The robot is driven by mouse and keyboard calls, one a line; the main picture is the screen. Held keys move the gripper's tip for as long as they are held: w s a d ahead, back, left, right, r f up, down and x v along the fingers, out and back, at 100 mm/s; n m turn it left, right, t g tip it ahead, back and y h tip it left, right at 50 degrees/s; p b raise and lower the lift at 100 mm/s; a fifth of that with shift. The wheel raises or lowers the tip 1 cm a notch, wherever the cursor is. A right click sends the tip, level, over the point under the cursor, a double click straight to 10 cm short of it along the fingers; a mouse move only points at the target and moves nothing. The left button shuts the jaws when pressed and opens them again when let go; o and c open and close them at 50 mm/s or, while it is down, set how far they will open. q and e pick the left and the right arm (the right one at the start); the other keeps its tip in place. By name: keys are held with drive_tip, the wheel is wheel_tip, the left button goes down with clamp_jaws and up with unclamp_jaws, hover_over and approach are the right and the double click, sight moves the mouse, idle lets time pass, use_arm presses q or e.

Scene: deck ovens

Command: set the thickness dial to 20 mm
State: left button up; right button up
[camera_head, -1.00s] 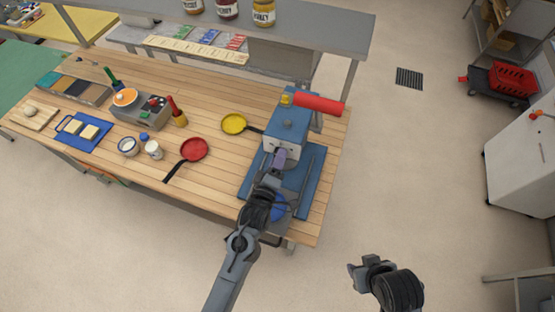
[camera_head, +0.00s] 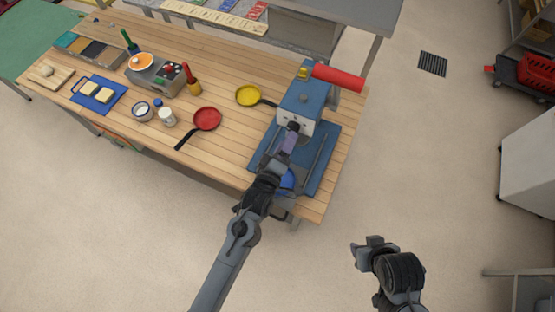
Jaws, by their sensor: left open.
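The blue machine (camera_head: 305,99) with a pale front face and a red roller-shaped handle (camera_head: 338,77) stands at the right end of the wooden table. A small dark round part, which looks like the thickness dial (camera_head: 293,126), shows low on the pale face. Its marks are too small to read. My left gripper (camera_head: 291,138) is open, right in front of this part and partly covering it. I cannot tell whether they touch. My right gripper (camera_head: 368,248) hangs over the floor, away from the table; its jaw state is unclear.
The machine rests on a blue base (camera_head: 325,150), with a blue round thing (camera_head: 287,181) near my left arm. A yellow pan (camera_head: 248,96) and a red pan (camera_head: 207,118) lie to its left. A grey shelf (camera_head: 350,15) stands behind.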

use_arm(q)
drive_tip(key=v, duration=0.7)
drive_tip(key=shift+b, duration=0.45)
drive_tip(key=s+a+r+m+g+y+p, duration=0.1)
drive_tip(key=s+a+r+m+g+p, duration=0.1)
drive_tip(key=s+a+r+g+p, duration=0.25)
drive_tip(key=s+a+r+m+g+y+p, duration=0.1)
drive_tip(key=s+a+m+y+p, duration=0.1)
drive_tip(key=s+a+p, duration=0.45)
drive_tip(key=s+a+m+g+y+b, duration=0.1)
drive_tip(key=s+a+m+g+y, duration=0.1)
drive_tip(key=s+a+m+g, duration=0.5)
drive_tip(key=shift+s+a+m+g, duration=0.35)
drive_tip(key=shift+s+m, duration=0.35)
drive_tip(key=shift+s, duration=0.35)
